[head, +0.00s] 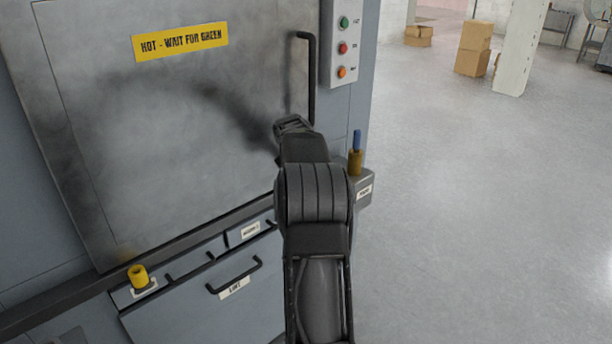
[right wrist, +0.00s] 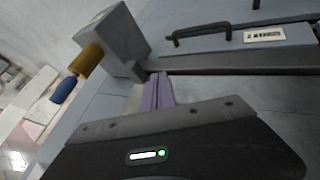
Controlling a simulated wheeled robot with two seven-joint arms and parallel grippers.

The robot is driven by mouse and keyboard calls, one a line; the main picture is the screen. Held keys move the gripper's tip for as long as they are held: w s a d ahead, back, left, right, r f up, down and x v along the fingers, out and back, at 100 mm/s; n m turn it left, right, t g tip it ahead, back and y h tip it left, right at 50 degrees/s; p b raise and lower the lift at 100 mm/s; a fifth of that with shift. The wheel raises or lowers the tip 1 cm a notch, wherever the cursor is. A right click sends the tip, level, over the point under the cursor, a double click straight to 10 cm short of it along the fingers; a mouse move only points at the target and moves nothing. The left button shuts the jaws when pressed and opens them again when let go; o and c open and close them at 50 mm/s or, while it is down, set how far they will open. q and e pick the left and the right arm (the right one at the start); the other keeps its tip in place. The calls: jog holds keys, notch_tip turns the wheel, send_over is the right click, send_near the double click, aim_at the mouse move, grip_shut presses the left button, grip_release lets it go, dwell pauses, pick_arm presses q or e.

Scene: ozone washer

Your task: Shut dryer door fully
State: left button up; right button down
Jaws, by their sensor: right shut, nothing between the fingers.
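The dryer door (head: 190,130) is a large, smudged grey metal panel with a yellow sign, "HOT - WAIT FOR GREEN". Its black vertical handle (head: 310,78) is near the right edge. The door looks close to flush with the front, but I cannot tell whether it is fully shut. My right gripper (head: 293,124) is in front of the door's lower right part, just below the handle. In the right wrist view its fingers (right wrist: 158,92) are together and empty, near the dark ledge; contact is unclear. My left gripper is not in view.
A grey box (head: 363,188) with a blue-and-brass piece (head: 356,150) juts out at the right. A button panel (head: 343,48) is above it. Drawers (head: 235,285) and a yellow knob (head: 138,277) are below the door. The floor at right is open, with cardboard boxes (head: 474,48) far back.

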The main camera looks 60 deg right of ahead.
jog(key=b+v, duration=0.1)
jog(key=v, duration=0.6)
jog(key=shift+s, duration=0.25)
dwell(0.3)
